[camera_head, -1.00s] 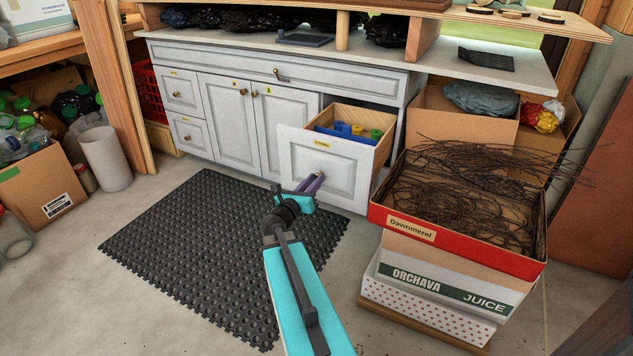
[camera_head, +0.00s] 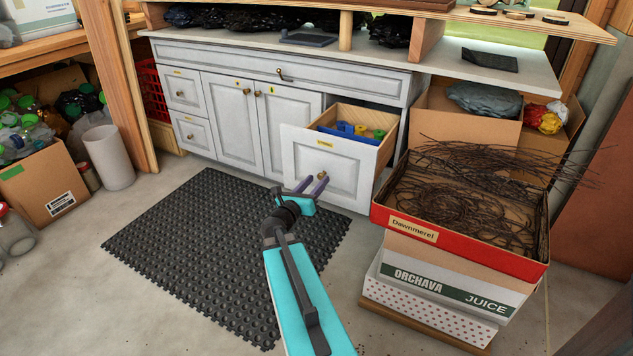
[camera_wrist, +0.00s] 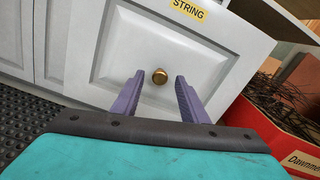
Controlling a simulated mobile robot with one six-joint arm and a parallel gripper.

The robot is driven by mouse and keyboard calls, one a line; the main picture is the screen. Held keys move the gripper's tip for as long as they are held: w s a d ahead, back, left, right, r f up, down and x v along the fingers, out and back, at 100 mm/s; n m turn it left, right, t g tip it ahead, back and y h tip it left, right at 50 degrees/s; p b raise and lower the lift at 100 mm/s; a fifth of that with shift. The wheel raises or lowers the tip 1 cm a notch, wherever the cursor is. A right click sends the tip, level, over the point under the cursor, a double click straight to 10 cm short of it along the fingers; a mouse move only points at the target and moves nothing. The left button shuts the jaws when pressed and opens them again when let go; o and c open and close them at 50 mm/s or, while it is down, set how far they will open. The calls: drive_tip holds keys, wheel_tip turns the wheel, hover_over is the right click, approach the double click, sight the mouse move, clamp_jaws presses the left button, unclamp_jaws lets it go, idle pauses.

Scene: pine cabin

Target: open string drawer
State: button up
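The string drawer (camera_head: 328,163) is a grey-white panelled drawer, pulled well out of the right side of the cabinet. Its yellow label reads STRING in the wrist view (camera_wrist: 188,9). My gripper (camera_wrist: 156,84) is open and empty. Its two purple fingers point at the panel, one on each side of the knob, apart from it. In the head view my gripper (camera_head: 313,183) is in front of the drawer.
A red box of twigs (camera_head: 455,250) on stacked cartons stands close right of the drawer. A black rubber mat (camera_head: 215,250) covers the floor at left. The cabinet's doors (camera_head: 232,120) and left drawers are shut. A worktop (camera_head: 380,60) runs above.

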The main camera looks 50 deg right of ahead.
drive_tip(key=p+v, duration=1)
drive_tip(key=v, duration=0.2)
drive_tip(key=shift+a+p, duration=0.35)
drive_tip(key=shift+p, duration=0.05)
idle(0.4)
drive_tip(key=shift+s, duration=0.1)
drive_tip(key=shift+r, duration=0.1)
